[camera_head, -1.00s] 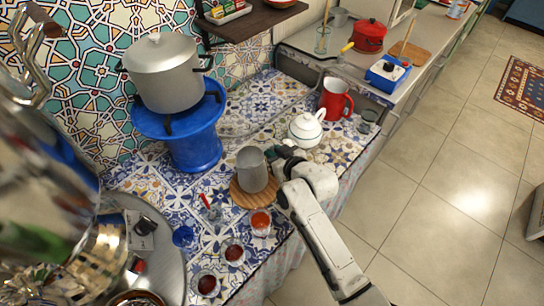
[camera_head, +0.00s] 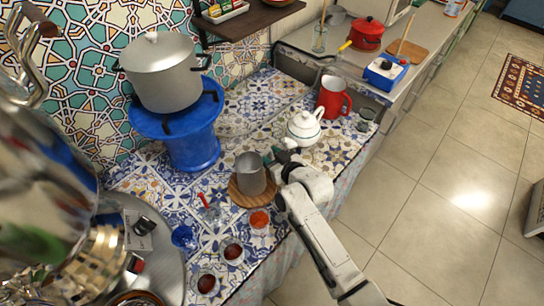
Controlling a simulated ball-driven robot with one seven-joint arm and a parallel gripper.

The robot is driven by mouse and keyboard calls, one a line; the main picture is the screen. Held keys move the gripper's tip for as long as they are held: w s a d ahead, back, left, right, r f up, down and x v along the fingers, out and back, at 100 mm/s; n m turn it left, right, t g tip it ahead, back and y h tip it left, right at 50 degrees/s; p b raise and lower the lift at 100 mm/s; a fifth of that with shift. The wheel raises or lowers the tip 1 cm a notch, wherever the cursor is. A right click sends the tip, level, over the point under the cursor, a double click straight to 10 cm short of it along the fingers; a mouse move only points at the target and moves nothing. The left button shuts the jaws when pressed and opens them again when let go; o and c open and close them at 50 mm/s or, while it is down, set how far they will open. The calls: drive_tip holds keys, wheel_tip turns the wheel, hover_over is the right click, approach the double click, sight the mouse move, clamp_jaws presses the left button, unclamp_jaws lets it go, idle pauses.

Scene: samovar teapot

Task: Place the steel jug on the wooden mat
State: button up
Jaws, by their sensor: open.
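The steel jug (camera_head: 250,175) is a plain grey cylinder. It stands upright on the round wooden mat (camera_head: 240,198) on the tiled counter.
A white teapot (camera_head: 303,129) and a red pitcher (camera_head: 331,98) stand behind my gripper. Small glasses (camera_head: 259,221) with red contents stand in front of the mat. A blue stand (camera_head: 192,140) with a large pot (camera_head: 162,75) is at the back left.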

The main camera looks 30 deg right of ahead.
drive_tip(key=a+v, duration=0.1)
drive_tip(key=v, duration=1.1)
drive_tip(key=shift+d+b, duration=0.4)
drive_tip(key=shift+d, duration=0.05)
drive_tip(key=shift+s, duration=0.15)
drive_tip(key=s+f+g, duration=0.2)
drive_tip(key=s+g, duration=0.4)
drive_tip(key=s, duration=0.6)
drive_tip(key=s+d+f+m+g+h, duration=0.1)
drive_tip(key=s+g, duration=0.5)
drive_tip(key=s, duration=0.7)
drive_tip(key=shift+f, duration=0.65)
